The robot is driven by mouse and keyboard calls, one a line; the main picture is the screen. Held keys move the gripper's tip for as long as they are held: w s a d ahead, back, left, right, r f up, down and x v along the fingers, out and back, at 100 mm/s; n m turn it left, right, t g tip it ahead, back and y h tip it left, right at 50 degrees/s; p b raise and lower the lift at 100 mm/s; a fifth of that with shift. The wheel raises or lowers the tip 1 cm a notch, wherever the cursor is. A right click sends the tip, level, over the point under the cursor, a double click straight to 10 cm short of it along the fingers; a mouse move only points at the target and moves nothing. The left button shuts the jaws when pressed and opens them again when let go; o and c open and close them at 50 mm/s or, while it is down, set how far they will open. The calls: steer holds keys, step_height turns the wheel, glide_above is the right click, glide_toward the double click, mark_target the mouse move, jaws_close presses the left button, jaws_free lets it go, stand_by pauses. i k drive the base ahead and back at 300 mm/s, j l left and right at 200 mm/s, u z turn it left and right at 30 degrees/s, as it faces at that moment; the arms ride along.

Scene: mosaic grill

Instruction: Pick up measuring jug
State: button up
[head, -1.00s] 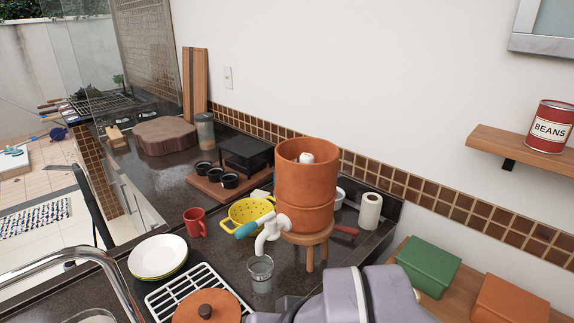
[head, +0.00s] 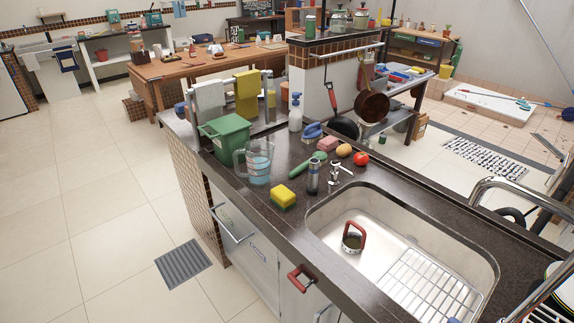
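The measuring jug (head: 257,164) is clear, with a handle on its left side and bluish contents or tint in its lower part. It stands upright on the dark counter near the left end, in front of a green bin (head: 226,137). A yellow and green sponge (head: 284,197) lies to its right, nearer the sink. My gripper is not in the head view now, so its state and its distance from the jug do not show.
The sink (head: 400,262) is right of the jug, with a red-handled tool (head: 353,238) in it. A dark bottle (head: 313,176), a green cucumber-like item (head: 299,169), a tomato (head: 361,158) and a spray bottle (head: 295,112) stand nearby.

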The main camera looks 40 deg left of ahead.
mark_target(252, 164)
steer(key=k+j+u, duration=0.1)
steer(key=u, duration=1.65)
steer(key=z, duration=3.25)
steer(key=u, duration=2.8)
steer(key=i+j+u, duration=0.25)
steer(key=j, duration=0.25)
steer(key=i+j+u, duration=0.25)
steer(key=i, duration=0.25)
steer(key=i+j+u, duration=0.25)
steer(key=i, duration=0.2)
steer(key=l, duration=0.1)
